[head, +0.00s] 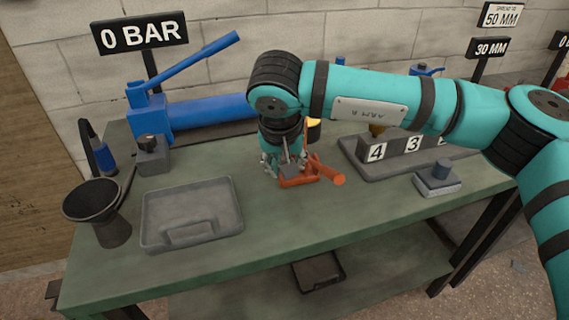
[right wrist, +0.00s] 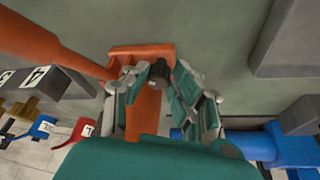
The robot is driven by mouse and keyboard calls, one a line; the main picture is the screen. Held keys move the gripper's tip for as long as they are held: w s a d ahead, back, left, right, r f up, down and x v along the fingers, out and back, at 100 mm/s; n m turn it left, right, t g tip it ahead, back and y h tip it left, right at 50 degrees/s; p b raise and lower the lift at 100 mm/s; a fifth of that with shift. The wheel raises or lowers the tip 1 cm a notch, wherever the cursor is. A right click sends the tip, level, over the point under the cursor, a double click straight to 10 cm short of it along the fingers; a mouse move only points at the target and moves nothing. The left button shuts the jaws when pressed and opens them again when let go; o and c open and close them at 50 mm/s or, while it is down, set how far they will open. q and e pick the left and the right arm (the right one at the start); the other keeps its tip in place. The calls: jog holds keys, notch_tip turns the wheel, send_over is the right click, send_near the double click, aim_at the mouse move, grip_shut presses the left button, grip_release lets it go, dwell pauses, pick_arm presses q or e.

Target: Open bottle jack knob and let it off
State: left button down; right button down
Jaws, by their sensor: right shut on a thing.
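The bottle jack (head: 299,182) is orange-red and stands on the green bench, with its orange lever socket (head: 326,171) slanting to the right. It also shows in the right wrist view (right wrist: 142,52), with a dark knob (right wrist: 160,72) on it. My right gripper (head: 284,163) reaches down from above onto the jack. In the right wrist view its fingers (right wrist: 158,76) sit on either side of the knob, shut on it. The arm and fingers hide much of the jack's body in the head view. My left gripper is not in view.
A grey tray (head: 191,236) and a black funnel (head: 96,208) are at the left. The blue hand pump (head: 210,115) lies behind, under a 0 BAR sign (head: 140,33). A numbered block rack (head: 388,166) and a grey block (head: 438,178) are to the right. The bench front is clear.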

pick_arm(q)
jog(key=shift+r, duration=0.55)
pick_arm(e)
jog(key=shift+d+n+y, duration=0.1)
jog(key=shift+n+y, duration=0.2)
jog(key=shift+n, duration=0.6)
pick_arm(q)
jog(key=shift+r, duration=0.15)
pick_arm(e)
jog(key=c, duration=1.1)
grip_release()
